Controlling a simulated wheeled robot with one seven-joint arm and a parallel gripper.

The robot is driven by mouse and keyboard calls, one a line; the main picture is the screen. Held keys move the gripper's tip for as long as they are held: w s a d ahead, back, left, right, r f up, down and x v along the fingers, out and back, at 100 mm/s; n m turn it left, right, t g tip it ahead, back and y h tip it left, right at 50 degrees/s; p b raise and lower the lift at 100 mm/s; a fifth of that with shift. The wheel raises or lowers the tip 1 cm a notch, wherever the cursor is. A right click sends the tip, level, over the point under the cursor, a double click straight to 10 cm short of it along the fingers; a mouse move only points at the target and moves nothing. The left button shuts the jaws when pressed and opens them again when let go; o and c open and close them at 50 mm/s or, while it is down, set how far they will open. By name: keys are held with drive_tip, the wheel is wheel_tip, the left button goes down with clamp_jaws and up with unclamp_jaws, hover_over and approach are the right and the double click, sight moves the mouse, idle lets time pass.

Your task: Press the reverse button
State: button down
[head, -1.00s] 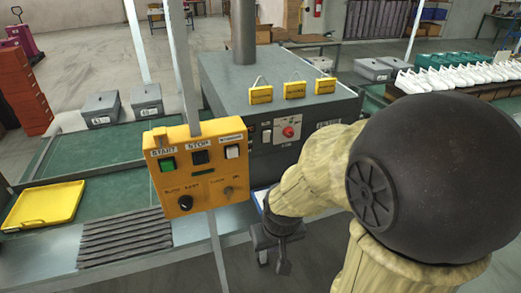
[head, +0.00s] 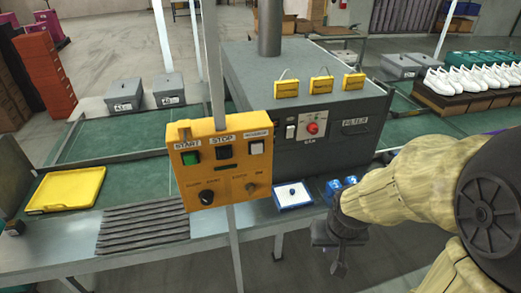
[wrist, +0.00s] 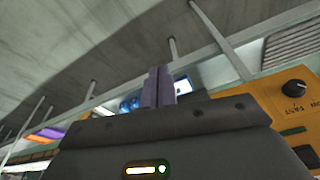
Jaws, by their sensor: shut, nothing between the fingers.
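The yellow control box (head: 222,165) hangs on a grey post left of my arm. It has a green button (head: 191,158) under START, a dark button (head: 225,152) under STOP, and a white button (head: 257,148) under a third label too blurred to read surely. A black knob (head: 206,197) sits below. My gripper (head: 339,267) is right of and lower than the box, apart from it. In the wrist view its fingers (wrist: 158,86) are shut and empty. The box (wrist: 268,108) shows there at the right, upside down, partly hidden by my gripper body.
A white-topped tray (head: 293,196) and blue items (head: 338,188) lie on the bench near my gripper. A yellow tray (head: 68,189) is at left. White shoes (head: 470,78) stand at far right.

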sight(257, 149)
drive_tip(key=w+a+r+n+t+y+p, duration=0.1)
drive_tip(key=w+r+n+t+p, duration=0.15)
drive_tip(key=w, duration=0.25)
drive_tip(key=w+a+r+n+t+p, duration=0.1)
drive_tip(key=w+p, duration=0.2)
drive_tip(key=w, duration=0.3)
drive_tip(key=w+a+r+n+t+y+p, duration=0.1)
drive_tip(key=a+r+n+y+p, duration=0.3)
drive_tip(key=a+y, duration=0.5)
drive_tip(key=shift+w+a+r+n+p, duration=0.35)
drive_tip(key=shift+w+a, duration=0.3)
drive_tip(key=shift+a, duration=0.4)
drive_tip(key=shift+w, duration=0.1)
drive_tip(key=shift+w+a+p, duration=0.35)
drive_tip(key=shift+w+a, duration=0.05)
drive_tip(key=shift+w, duration=1)
drive_tip(key=shift+w+a+p, duration=0.3)
drive_tip(key=shift+w+a, duration=0.1)
drive_tip(key=shift+w, duration=0.95)
drive_tip(key=shift+w+a+p, duration=0.35)
drive_tip(key=shift+w+a, duration=0.05)
drive_tip(key=shift+w, duration=1)
drive_tip(key=shift+w+r, duration=0.1)
drive_tip(key=shift+w, duration=0.05)
